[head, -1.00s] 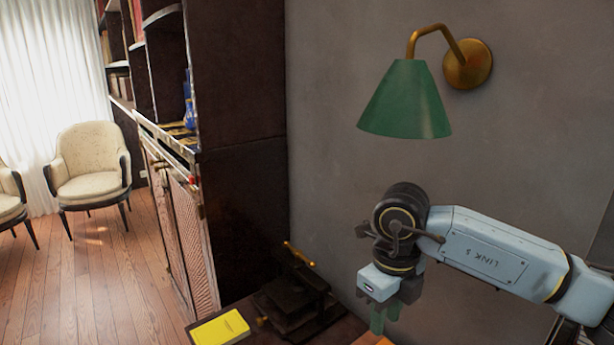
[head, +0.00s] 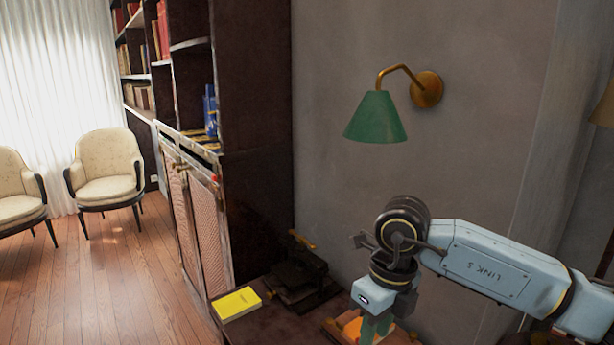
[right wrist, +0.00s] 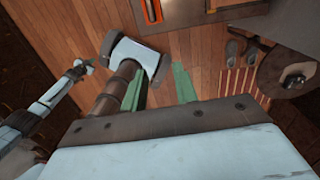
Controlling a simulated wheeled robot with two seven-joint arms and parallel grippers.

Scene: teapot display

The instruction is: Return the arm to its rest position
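My right arm (head: 490,268) comes in from the right in the head view. My right gripper (head: 377,328) points down at its end, above the dark table, and its green fingers reach the picture's lower edge. In the right wrist view the two green fingers of this gripper (right wrist: 160,88) stand apart, with wood planks showing between them and nothing held.
A yellow book (head: 237,304) and a dark press-like device (head: 298,275) lie on the table left of the gripper. An orange item (head: 352,329) lies behind the fingers. A green wall lamp (head: 376,118) hangs above. A dark cabinet (head: 250,150) stands left; open floor lies beyond.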

